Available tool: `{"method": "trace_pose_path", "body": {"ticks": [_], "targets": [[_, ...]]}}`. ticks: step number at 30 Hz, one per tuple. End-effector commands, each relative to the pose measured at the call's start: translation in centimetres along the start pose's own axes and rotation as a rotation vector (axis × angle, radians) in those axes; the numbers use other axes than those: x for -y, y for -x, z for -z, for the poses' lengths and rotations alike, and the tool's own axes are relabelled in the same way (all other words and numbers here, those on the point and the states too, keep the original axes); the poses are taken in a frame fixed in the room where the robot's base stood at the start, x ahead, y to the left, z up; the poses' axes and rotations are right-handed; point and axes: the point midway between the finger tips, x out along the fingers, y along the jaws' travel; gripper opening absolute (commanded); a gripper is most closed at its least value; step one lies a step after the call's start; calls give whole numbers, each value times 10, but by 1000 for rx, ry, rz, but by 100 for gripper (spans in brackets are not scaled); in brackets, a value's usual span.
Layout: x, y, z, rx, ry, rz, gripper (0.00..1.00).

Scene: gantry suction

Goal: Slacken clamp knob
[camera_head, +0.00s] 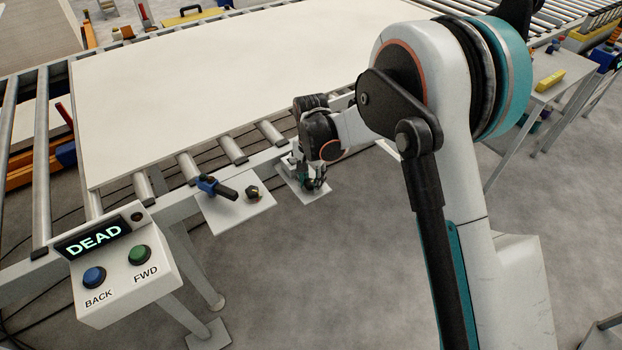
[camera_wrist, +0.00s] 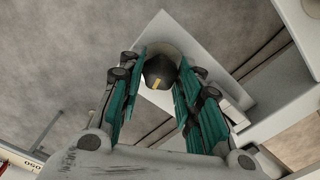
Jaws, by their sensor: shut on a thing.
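A dark round knob with a yellow mark (camera_wrist: 160,72) sits between the two teal-padded fingers of my gripper (camera_wrist: 160,85) in the wrist view. The fingers are closed against its sides. The knob stands on a pale plate (camera_wrist: 202,38). In the head view my gripper (camera_head: 314,184) points down over a small white plate (camera_head: 307,194) at the conveyor's near edge, and hides the knob there.
Left of my gripper, another white plate (camera_head: 232,212) carries a blue clamp with a black handle (camera_head: 216,187) and a dark knob (camera_head: 253,192). A control box (camera_head: 125,262) reads DEAD, with blue and green buttons. A large pale panel (camera_head: 230,80) lies on the rollers.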

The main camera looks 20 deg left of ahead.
Motion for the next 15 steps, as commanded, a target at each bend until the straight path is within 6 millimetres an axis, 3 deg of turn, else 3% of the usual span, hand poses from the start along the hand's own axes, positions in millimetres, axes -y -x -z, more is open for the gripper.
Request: {"method": "trace_pose_path", "body": {"ticks": [2, 3, 6, 15], "targets": [[0, 0, -1, 1, 0, 0, 8], [0, 0, -1, 1, 0, 0, 34], [0, 0, -1, 1, 0, 0, 53], [0, 0, 0, 0, -1, 0, 53]]}}
